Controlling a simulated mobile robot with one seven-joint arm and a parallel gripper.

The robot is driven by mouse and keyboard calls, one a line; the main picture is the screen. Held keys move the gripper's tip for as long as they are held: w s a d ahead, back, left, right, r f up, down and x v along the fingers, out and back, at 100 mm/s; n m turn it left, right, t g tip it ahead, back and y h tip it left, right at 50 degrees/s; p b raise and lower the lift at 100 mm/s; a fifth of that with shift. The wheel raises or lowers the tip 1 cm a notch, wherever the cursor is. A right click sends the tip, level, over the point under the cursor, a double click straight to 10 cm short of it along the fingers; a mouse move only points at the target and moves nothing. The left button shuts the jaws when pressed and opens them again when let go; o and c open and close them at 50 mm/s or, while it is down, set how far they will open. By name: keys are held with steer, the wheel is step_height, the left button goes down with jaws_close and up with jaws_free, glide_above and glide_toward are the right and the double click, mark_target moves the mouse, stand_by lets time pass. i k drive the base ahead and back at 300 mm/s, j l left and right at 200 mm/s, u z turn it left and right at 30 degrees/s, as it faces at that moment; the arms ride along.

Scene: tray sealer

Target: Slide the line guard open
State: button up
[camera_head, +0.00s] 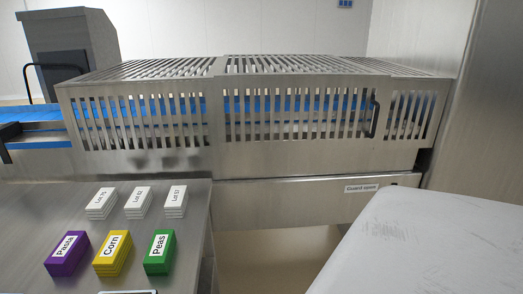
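The line guard (290,156) is a slatted stainless steel cover over the line, in the middle of the head view. A dark vertical handle (375,119) stands near the right end of its front face. Further slatted sections show to its left (140,143) and to the right of the handle (411,118). A blue belt (38,113) runs out at the left and shows through the slots. A small label reading "Guard open" (361,188) is on the steel panel below the guard. My gripper is not in view.
A steel table (140,266) at the lower left bears white lot-card stacks (136,201), a purple Pasta stack (67,253), a yellow Corn stack (112,253) and a green Peas stack (159,251). A steel wall or cabinet (492,110) stands close at the right.

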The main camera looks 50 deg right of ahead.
mark_target(374, 78)
steer(key=k+z, duration=0.2)
steer(key=z, duration=0.55)
steer(key=i+j+z, duration=0.1)
steer(key=z, duration=1.05)
steer(key=i+l+z, duration=0.1)
steer(key=i+z, duration=0.25)
steer(key=i, duration=0.6)
